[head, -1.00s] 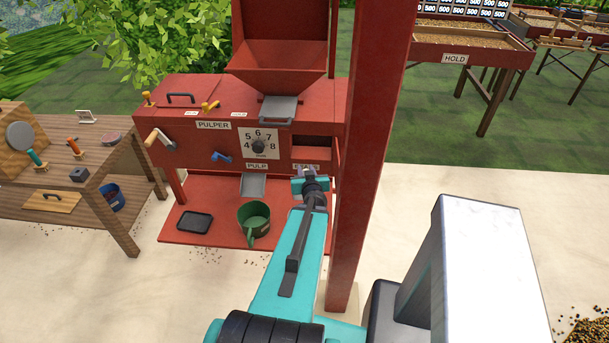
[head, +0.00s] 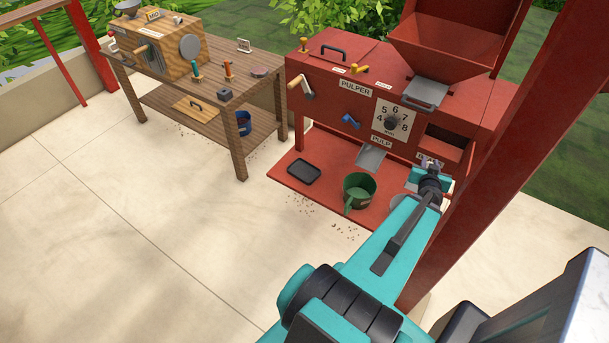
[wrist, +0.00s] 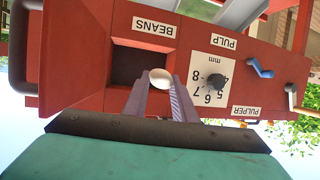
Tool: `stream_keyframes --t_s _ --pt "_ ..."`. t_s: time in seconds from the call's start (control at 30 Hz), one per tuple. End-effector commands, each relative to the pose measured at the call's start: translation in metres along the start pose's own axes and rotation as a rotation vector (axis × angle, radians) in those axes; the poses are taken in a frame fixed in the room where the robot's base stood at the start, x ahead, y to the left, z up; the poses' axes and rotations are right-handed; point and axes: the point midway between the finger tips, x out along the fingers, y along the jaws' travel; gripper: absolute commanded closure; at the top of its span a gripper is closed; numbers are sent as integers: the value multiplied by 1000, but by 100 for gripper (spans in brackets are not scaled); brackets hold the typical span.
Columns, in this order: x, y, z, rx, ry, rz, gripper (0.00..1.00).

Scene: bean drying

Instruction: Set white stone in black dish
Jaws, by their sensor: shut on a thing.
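The white stone (wrist: 160,78) is a smooth, pale round shape between the fingertips of my gripper (wrist: 161,90) in the wrist view. My gripper is shut on it, in front of the dark opening labelled BEANS. In the head view my gripper (head: 430,170) is at the right of the red pulper's front; the stone cannot be made out there. The black dish (head: 304,171) is a small, shallow, rectangular tray. It lies flat on the pulper's red lower shelf (head: 290,187), left of and apart from my gripper, and looks empty.
A green mug (head: 358,190) stands on the shelf between the dish and my gripper. The pulp chute (head: 371,157) hangs above and behind it. A red post (head: 470,180) rises close at my arm's right. A wooden workbench (head: 190,88) stands left; pale floor is open in front.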

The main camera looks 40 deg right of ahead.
Motion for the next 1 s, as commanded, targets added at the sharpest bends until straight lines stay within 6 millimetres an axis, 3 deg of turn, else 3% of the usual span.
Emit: stream_keyframes --t_s 0.27,0.43,0.73,1.0 --pt "2 -12 -4 -9 2 -25 97" --pt "6 -47 -14 -36 2 -92 97" --pt "6 -167 -42 -121 2 -327 97" --pt "-16 -280 -57 -203 1 -553 97"
